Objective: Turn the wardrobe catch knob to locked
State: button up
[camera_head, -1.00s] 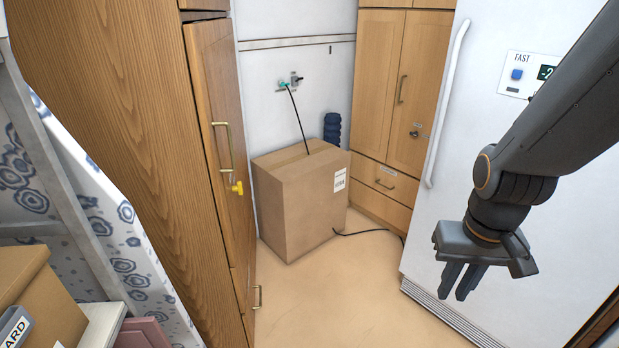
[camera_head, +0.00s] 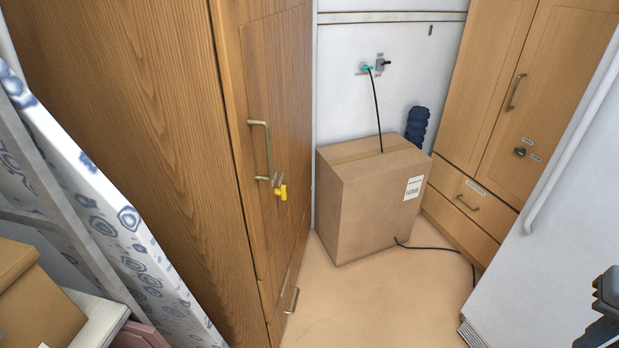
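A yellow knob (camera_head: 281,191) sits on the door of the tall wooden wardrobe (camera_head: 150,150) on the left, just below a brass bar handle (camera_head: 262,150). Small marks beside it are too small to read. A dark round knob (camera_head: 519,152) sits on the door of a second wooden wardrobe (camera_head: 490,80) at the back right, with small labels I cannot read. Which knob is the catch is not clear. My gripper (camera_head: 600,330) shows only partly at the lower right edge, far from both knobs. Its fingers are cut off by the frame.
A cardboard box (camera_head: 370,205) stands on the floor between the wardrobes, with a black cable (camera_head: 440,247) trailing right. A white appliance (camera_head: 550,260) with a long handle borders the right. Bare floor (camera_head: 370,310) lies in front.

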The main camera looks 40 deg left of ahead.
aim_at(281, 192)
jog(key=i, duration=0.2)
jog(key=u, duration=1.45)
jog(key=k, duration=1.3)
jog(key=z, duration=0.9)
jog(key=i, duration=1.4)
jog(key=u, duration=0.95)
jog(key=i, duration=0.6)
jog(key=u, duration=0.55)
